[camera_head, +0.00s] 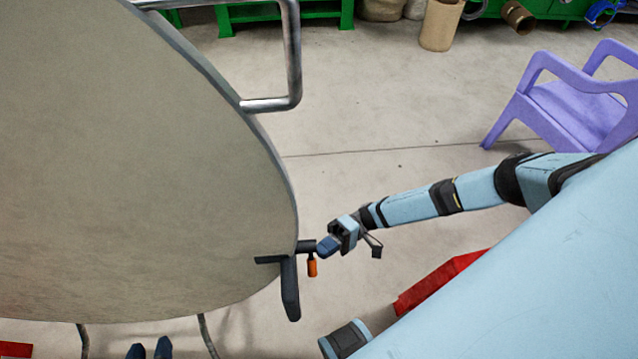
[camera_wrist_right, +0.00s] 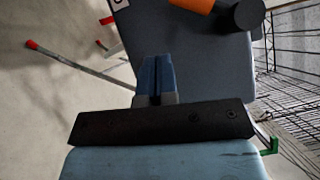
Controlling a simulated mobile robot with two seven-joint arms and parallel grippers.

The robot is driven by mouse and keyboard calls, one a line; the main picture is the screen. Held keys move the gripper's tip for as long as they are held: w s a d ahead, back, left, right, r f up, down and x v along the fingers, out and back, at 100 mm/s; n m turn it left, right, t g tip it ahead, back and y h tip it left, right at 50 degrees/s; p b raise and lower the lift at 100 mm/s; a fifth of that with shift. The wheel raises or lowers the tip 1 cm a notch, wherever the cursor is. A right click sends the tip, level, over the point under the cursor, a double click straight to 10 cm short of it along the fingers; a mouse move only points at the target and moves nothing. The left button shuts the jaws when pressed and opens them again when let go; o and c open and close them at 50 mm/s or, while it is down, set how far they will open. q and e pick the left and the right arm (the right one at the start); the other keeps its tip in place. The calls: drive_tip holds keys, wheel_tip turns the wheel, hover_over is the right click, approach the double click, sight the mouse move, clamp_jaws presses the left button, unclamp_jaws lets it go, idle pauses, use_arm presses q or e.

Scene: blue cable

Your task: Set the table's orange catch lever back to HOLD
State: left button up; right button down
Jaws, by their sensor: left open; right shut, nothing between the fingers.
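The orange catch lever (camera_head: 312,267) hangs below a dark bar at the right edge of the big grey-beige tabletop (camera_head: 150,150), beside a dark bracket (camera_head: 290,290). My right gripper (camera_head: 327,247) is shut and empty, just right of and slightly above the orange grip; I cannot tell if it touches the mechanism. In the right wrist view, its closed blue fingers (camera_wrist_right: 155,78) lie over a dark grey plate (camera_wrist_right: 210,65). The orange lever (camera_wrist_right: 192,5) is cut off at the top edge there, beside a black round knob (camera_wrist_right: 248,14). My left gripper (camera_head: 150,350) is open at the bottom edge. No HOLD marking is readable.
A bent metal rail (camera_head: 290,60) juts from the table's upper right edge. A purple chair (camera_head: 575,100) stands at the right, and a red object (camera_head: 435,283) lies under my right arm. Concrete floor between them is clear. A wire rack (camera_wrist_right: 295,75) shows in the wrist view.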

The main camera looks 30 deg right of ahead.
use_arm(q)
drive_tip(key=shift+s+a+r+b, duration=0.1)
drive_tip(key=shift+s+b, duration=0.2)
drive_tip(key=shift+b, duration=0.15)
use_arm(e)
drive_tip(key=d+f, duration=0.2)
drive_tip(key=d, duration=0.6)
drive_tip(key=shift+d+f, duration=0.2)
drive_tip(key=shift+f, duration=0.15)
use_arm(q)
drive_tip(key=shift+f, duration=0.3)
